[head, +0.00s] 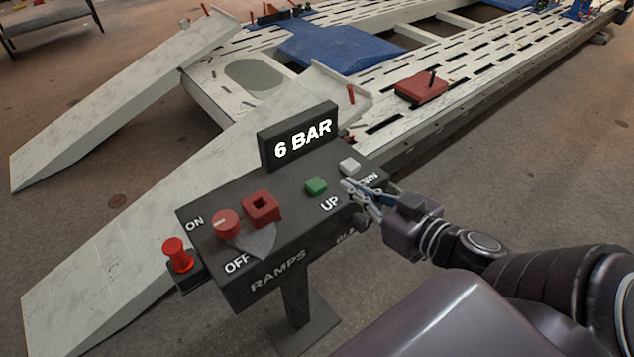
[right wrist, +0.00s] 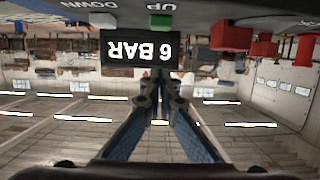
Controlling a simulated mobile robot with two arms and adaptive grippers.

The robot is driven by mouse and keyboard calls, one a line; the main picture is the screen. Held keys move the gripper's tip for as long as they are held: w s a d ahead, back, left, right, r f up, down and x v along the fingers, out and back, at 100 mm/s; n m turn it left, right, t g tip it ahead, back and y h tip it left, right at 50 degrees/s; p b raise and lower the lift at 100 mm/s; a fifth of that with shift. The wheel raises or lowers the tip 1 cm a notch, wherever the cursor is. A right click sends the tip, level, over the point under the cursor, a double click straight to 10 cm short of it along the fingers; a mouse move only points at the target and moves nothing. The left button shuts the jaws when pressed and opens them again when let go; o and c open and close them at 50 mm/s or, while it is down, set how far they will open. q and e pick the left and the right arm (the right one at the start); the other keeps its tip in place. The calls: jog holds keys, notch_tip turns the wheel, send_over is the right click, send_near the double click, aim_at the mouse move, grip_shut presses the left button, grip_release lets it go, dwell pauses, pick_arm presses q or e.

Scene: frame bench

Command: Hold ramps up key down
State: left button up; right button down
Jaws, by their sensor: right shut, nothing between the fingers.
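The dark control box (head: 290,235) stands on a post, marked RAMPS on its front. On its top are a green key (head: 316,186) beside the word UP and a pale grey key (head: 349,166) beside a partly hidden word ending in WN. My right gripper (head: 347,184) is shut and empty, its tips just right of the green key and below the grey one in the picture. Whether the tips touch the box is unclear. The wrist view shows the green key (right wrist: 161,21) and grey key (right wrist: 108,31) upside down, beyond the fingers (right wrist: 157,82). My left gripper is out of view.
A raised 6 BAR display (head: 303,138) stands behind the keys. A red knob (head: 226,222), a red square socket (head: 262,208) and a red plunger (head: 178,254) are at the left. Two pale ramps (head: 110,270) (head: 120,105) slope to the floor from the slotted frame bench (head: 480,75).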

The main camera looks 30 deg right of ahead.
jog(key=shift+w, duration=0.1)
send_over(321, 188)
notch_tip(321, 188, down, 2)
jog(key=shift+f+p, duration=0.15)
jog(key=shift+p, duration=0.3)
jog(key=shift+s+f, duration=0.2)
jog(key=shift+f, duration=1.9)
